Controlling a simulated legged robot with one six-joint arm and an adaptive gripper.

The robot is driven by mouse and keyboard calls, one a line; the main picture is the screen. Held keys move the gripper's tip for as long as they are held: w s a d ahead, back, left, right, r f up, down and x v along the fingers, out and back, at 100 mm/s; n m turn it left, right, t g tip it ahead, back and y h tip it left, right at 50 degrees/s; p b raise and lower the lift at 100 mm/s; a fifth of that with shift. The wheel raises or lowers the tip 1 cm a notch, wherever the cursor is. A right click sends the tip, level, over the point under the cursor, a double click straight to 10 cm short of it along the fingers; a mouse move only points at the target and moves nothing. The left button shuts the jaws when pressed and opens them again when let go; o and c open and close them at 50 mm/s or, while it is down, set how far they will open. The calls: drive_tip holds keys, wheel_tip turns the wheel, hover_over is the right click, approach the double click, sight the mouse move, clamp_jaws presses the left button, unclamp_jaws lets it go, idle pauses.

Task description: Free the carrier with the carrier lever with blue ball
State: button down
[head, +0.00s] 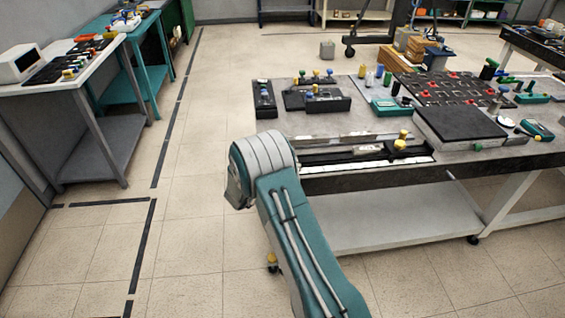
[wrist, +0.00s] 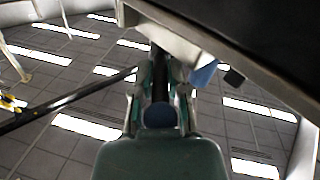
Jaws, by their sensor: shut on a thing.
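In the wrist view, which looks up toward the ceiling, my gripper (wrist: 160,97) has its two fingers on either side of a dark lever shaft (wrist: 160,80). A dark blue ball (wrist: 160,116) sits between the fingers, close to the green palm. The gripper is shut on this lever. The shaft's upper end runs up toward a pale housing (wrist: 172,38) under a dark edge. In the head view my gripper is hidden; only my arm shows, bent at the table's left front corner. A black rail unit (head: 345,153) lies along the table's front edge. I cannot clearly make out the carrier.
A second blue piece (wrist: 203,73) and a black block (wrist: 233,77) hang right of the lever. A yellow knob (head: 400,142) stands on the rail unit, left of a dark-topped box (head: 460,123). The floor left of the table (head: 190,220) is clear.

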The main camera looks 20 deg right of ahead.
drive_tip(key=shift+w+r, duration=0.1)
drive_tip(key=shift+r, duration=0.1)
drive_tip(key=c, duration=0.6)
unclamp_jaws()
drive_tip(key=shift+c, duration=0.2)
drive_tip(key=shift+f, duration=0.1)
drive_tip(key=v, duration=1.2)
